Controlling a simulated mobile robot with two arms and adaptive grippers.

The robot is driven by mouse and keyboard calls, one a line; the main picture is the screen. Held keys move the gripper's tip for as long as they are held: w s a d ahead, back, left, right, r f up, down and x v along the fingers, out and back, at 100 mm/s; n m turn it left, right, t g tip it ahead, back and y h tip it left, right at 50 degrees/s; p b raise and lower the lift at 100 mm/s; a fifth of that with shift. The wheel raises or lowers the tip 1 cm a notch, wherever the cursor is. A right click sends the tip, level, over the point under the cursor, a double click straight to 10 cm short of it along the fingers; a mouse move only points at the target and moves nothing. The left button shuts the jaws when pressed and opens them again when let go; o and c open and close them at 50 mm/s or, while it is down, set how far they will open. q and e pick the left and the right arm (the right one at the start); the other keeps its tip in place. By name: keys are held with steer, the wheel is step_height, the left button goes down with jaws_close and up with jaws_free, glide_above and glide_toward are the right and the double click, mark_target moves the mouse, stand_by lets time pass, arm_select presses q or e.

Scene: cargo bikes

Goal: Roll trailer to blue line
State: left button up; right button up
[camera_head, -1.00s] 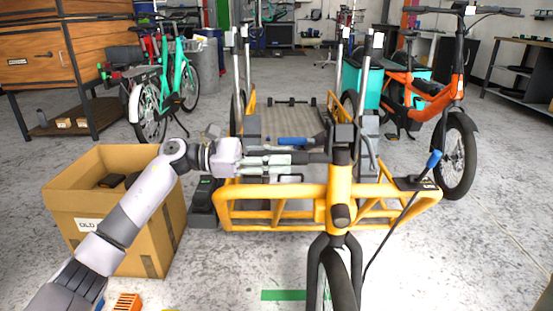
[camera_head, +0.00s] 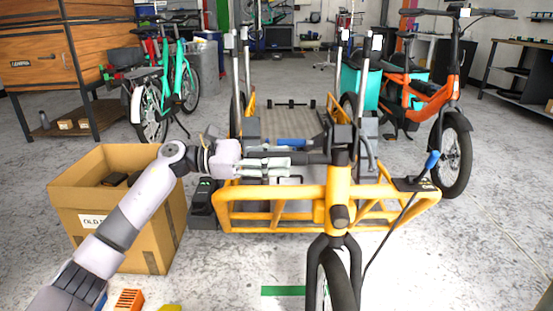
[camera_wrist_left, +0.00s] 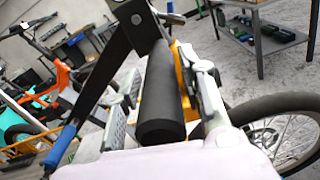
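The yellow-framed cargo trailer (camera_head: 270,226) stands in front of me, with a grey bed and a front wheel (camera_head: 338,280) at the bottom of the head view. A black bar with a dark grip (camera_head: 312,157) sticks out left from its steering column. My left gripper (camera_head: 290,166) is at this bar. In the left wrist view, the black grip (camera_wrist_left: 160,95) lies between the two spread fingers (camera_wrist_left: 165,95), with gaps beside it; the gripper looks open around it. A green floor line (camera_head: 283,291) shows beside the front wheel. No blue line shows. My right gripper is out of view.
A cardboard box (camera_head: 120,235) with dark items stands left of the trailer. An orange bike (camera_head: 430,95) stands at the right and a teal bike (camera_head: 163,95) at the back left. A shelf bench (camera_head: 515,80) is at the far right. Clear concrete floor lies at front right.

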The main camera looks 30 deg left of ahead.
arm_select(q)
steer(key=shift+o, duration=0.7)
steer(key=v, duration=1.2)
